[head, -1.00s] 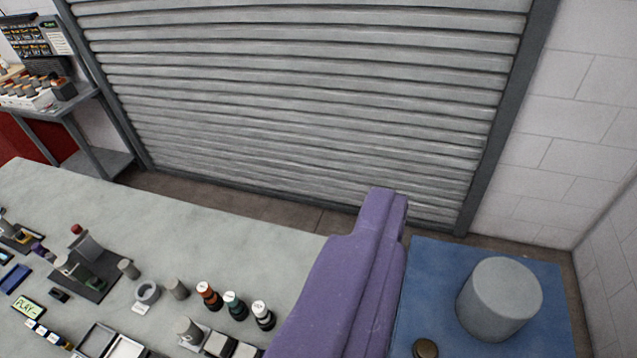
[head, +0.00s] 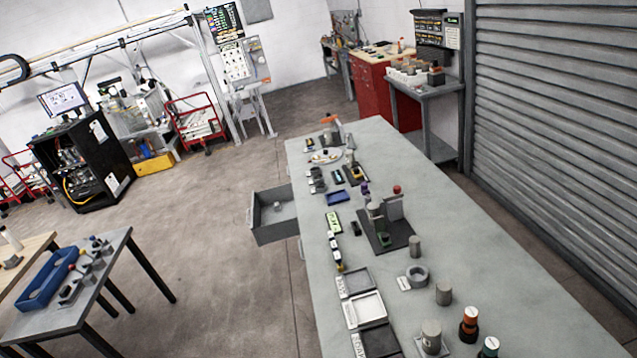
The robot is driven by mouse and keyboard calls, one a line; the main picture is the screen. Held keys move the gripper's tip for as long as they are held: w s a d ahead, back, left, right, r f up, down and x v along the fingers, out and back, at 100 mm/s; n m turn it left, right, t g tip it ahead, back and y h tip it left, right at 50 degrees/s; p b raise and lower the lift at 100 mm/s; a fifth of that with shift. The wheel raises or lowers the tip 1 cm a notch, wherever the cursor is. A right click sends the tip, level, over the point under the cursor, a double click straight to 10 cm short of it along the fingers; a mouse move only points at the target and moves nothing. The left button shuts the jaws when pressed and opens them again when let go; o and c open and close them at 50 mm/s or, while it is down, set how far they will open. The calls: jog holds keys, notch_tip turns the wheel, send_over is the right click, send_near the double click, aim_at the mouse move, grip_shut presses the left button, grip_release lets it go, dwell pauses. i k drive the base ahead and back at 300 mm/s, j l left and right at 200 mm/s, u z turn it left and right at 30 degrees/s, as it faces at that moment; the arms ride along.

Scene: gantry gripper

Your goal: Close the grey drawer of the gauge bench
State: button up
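The gauge bench (head: 455,240) is a long pale grey table running from the lower right up to the middle of the head view. The grey drawer (head: 268,228) sticks out of its left side, pulled open. A small light piece (head: 278,204) shows inside the drawer. My gripper is not in the head view, so its state and its distance from the drawer cannot be seen.
Left of the drawer is free concrete floor (head: 215,240). A small grey table (head: 105,285) with a blue tray (head: 48,280) stands at lower left. A black cabinet (head: 82,160) stands behind. A roller shutter (head: 560,110) closes off the right.

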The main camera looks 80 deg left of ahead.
aim_at(268, 226)
jog(key=j+u, duration=0.1)
jog(key=u, duration=0.35)
jog(key=k+j+u, duration=0.1)
jog(key=u, duration=0.35)
jog(key=j+u, duration=0.2)
jog(key=u, duration=0.25)
jog(key=j+u, duration=0.15)
jog(key=u, duration=0.3)
jog(key=j+u, duration=0.15)
jog(key=j, duration=0.3)
jog(key=i+j+u, duration=0.15)
jog(key=j, duration=0.25)
jog(key=j+u, duration=0.15)
jog(key=j, duration=0.25)
jog(key=i+j+u, duration=0.15)
jog(key=j, duration=0.25)
jog(key=i, duration=1.15)
jog(key=i+j+z, duration=0.1)
jog(key=i, duration=1.1)
